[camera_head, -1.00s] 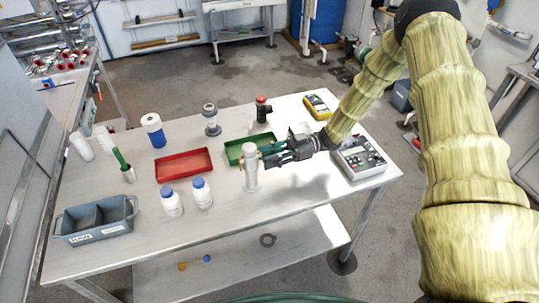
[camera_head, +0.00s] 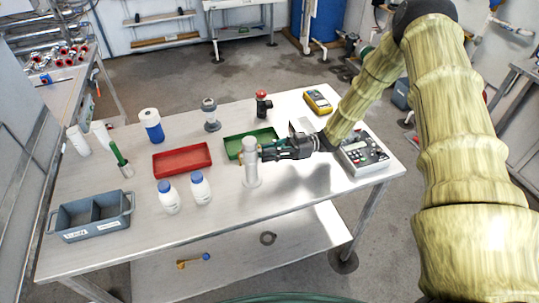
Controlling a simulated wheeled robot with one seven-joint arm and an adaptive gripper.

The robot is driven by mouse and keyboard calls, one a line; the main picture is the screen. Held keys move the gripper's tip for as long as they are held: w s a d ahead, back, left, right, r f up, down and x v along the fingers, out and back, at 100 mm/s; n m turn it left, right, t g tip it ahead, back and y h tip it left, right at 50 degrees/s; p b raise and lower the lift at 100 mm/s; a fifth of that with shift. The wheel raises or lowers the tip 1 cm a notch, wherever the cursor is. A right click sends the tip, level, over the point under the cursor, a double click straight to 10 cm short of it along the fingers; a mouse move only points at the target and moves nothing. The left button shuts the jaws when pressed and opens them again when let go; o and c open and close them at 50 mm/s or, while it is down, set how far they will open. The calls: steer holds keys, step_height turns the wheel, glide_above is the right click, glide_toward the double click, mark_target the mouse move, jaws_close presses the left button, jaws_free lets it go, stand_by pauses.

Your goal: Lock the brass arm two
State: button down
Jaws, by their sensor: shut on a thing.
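A pale grey upright cylinder on a round foot (camera_head: 251,170) stands near the front middle of the table. My gripper (camera_head: 266,153) reaches in from the right, and its fingertips are at the upper right side of this cylinder. The fingers are close together, shut on a small part at the cylinder's side. That part is mostly hidden by the fingers and too small to make out; I cannot clearly pick out a brass arm.
A green tray (camera_head: 232,150) lies just behind the gripper and a red tray (camera_head: 182,171) to the left. Two white bottles with blue caps (camera_head: 169,201) stand front left.

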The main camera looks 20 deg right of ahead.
stand_by(0.3)
steer(key=c, duration=1.5)
jaws_free()
steer(key=shift+c, duration=0.2)
steer(key=shift+r, duration=0.15)
step_height(320, 180, up, 10)
